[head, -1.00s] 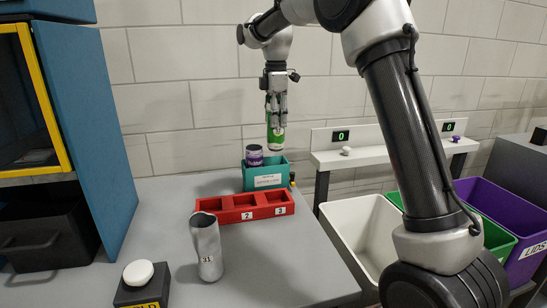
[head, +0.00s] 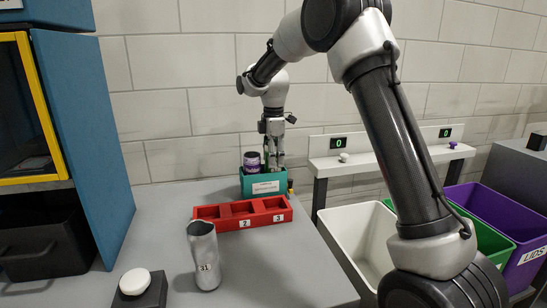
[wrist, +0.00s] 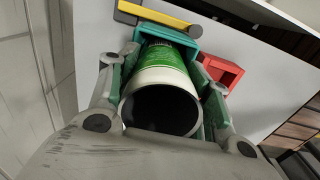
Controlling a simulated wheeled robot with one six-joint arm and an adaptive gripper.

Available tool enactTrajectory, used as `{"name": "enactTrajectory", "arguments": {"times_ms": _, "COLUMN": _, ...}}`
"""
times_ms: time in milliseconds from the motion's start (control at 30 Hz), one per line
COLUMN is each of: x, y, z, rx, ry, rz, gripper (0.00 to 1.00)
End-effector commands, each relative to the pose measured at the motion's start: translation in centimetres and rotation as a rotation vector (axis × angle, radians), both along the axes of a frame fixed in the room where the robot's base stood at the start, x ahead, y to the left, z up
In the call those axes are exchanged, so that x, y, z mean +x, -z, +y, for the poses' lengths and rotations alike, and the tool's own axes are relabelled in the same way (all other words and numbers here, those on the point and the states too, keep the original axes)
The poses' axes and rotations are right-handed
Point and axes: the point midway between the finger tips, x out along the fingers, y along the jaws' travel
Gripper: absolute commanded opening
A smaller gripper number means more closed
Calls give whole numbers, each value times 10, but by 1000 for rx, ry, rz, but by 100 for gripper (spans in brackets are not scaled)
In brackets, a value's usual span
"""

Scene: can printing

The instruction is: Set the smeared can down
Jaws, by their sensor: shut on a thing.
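My gripper (head: 274,161) points down at the teal box (head: 249,190), at the back of the grey table. It is shut on a green and white can (wrist: 163,78). In the wrist view the can sits between both fingers, its dark open end towards the camera. The teal box shows just beyond it in the wrist view (wrist: 191,49). In the head view the fingers and the box's front wall hide most of the can, which is at or inside the box's right part. Whether its lower end touches the floor of the box cannot be told. No smear is clear.
A dark purple-banded can (head: 252,162) stands in the box's left part, close beside my gripper. A red divided tray (head: 243,224) lies in front. Bins (head: 357,236) are at right.

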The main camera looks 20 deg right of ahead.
Motion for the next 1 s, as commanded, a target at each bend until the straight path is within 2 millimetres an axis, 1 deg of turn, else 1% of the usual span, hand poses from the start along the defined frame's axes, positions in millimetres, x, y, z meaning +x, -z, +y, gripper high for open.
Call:
{"name": "enactTrajectory", "arguments": {"times_ms": 300, "x": 0, "y": 10, "z": 0, "rx": 0, "ry": 0, "rz": 0, "gripper": 40}}
{"name": "enactTrajectory", "arguments": {"times_ms": 433, "x": 0, "y": 11, "z": 0, "rx": 0, "ry": 0, "rz": 0, "gripper": 40}}
{"name": "enactTrajectory", "arguments": {"times_ms": 467, "x": 0, "y": 11, "z": 0, "rx": 0, "ry": 0, "rz": 0, "gripper": 51}}
{"name": "enactTrajectory", "arguments": {"times_ms": 500, "x": 0, "y": 11, "z": 0, "rx": 0, "ry": 0, "rz": 0, "gripper": 58}}
{"name": "enactTrajectory", "arguments": {"times_ms": 567, "x": 0, "y": 11, "z": 0, "rx": 0, "ry": 0, "rz": 0, "gripper": 69}}
{"name": "enactTrajectory", "arguments": {"times_ms": 600, "x": 0, "y": 11, "z": 0, "rx": 0, "ry": 0, "rz": 0, "gripper": 70}}
{"name": "enactTrajectory", "arguments": {"times_ms": 867, "x": 0, "y": 11, "z": 0, "rx": 0, "ry": 0, "rz": 0, "gripper": 70}}
{"name": "enactTrajectory", "arguments": {"times_ms": 1000, "x": 0, "y": 3, "z": 0, "rx": 0, "ry": 0, "rz": -1, "gripper": 70}}
